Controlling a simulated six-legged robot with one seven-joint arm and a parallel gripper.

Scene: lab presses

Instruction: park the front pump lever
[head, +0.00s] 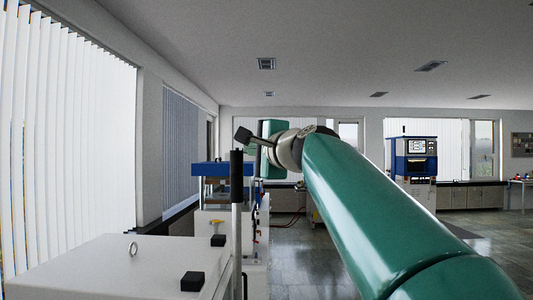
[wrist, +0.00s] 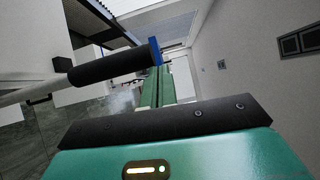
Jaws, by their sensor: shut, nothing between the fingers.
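The front pump lever (head: 236,165) is a pale rod with a black grip, standing about upright beside the near white cabinet in the head view. In the wrist view the lever's black grip (wrist: 108,66) crosses the upper left, its rod running off left. My gripper (wrist: 157,85) is shut and empty; its green fingers lie together beyond the dark bar. The end of the grip appears close to the fingers there, but I cannot tell the gap.
The near white cabinet (head: 105,270) has a ring bolt and black blocks on top. A blue-topped press (head: 208,169) stands behind the lever. Another blue machine (head: 414,157) stands far right. Grey floor (head: 312,268) is open right of the cabinets, partly behind my arm.

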